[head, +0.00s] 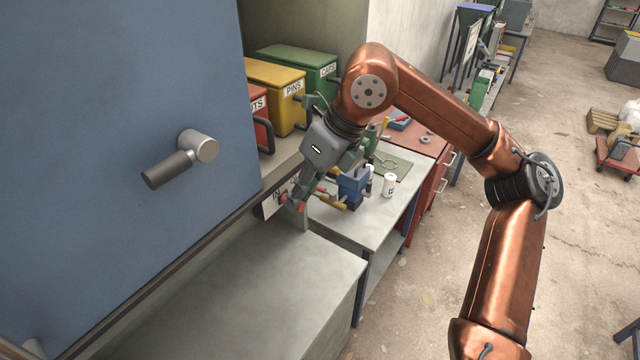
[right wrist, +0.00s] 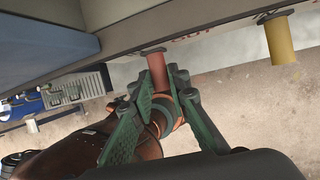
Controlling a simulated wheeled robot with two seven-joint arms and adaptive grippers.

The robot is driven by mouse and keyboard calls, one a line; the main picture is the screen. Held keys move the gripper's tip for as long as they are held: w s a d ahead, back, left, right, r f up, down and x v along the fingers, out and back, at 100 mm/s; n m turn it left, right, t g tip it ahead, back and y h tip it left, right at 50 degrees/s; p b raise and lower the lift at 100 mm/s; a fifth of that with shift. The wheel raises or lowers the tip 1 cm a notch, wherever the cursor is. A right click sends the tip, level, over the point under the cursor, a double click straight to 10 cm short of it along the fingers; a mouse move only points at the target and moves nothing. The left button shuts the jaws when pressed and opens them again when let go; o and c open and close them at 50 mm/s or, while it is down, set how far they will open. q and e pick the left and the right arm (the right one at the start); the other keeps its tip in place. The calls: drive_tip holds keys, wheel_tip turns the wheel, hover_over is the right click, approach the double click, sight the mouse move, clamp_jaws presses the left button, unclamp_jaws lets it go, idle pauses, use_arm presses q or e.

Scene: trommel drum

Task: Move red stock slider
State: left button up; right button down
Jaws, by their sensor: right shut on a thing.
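The red stock slider shows as a red cylindrical knob (right wrist: 156,62) on the grey rail in the right wrist view. My right gripper (right wrist: 160,90) has its green fingers closed around the outer end of this knob. In the head view my right gripper (head: 296,196) reaches down to the rail beside a white label, and a bit of the red knob (head: 284,198) shows at its fingertips. The fingers partly hide the knob. My left gripper is not in view.
A yellow knob (right wrist: 282,42) stands on the same rail, right of the red one. Red, yellow (head: 272,92) and green (head: 295,66) bins sit above the rail. A large blue panel (head: 110,110) with a handle fills the left. A grey bench (head: 230,295) lies below.

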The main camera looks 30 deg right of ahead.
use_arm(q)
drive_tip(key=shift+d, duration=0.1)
use_arm(e)
drive_tip(key=shift+a, duration=0.1)
drive_tip(key=c, duration=1.8)
unclamp_jaws()
drive_tip(key=shift+s+a, duration=0.1)
drive_tip(key=shift+a, duration=0.1)
drive_tip(key=shift+c, duration=0.2)
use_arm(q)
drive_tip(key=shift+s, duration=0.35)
use_arm(e)
drive_tip(key=shift+d, duration=0.2)
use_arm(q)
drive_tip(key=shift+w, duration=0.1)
use_arm(e)
drive_tip(key=v, duration=1.2)
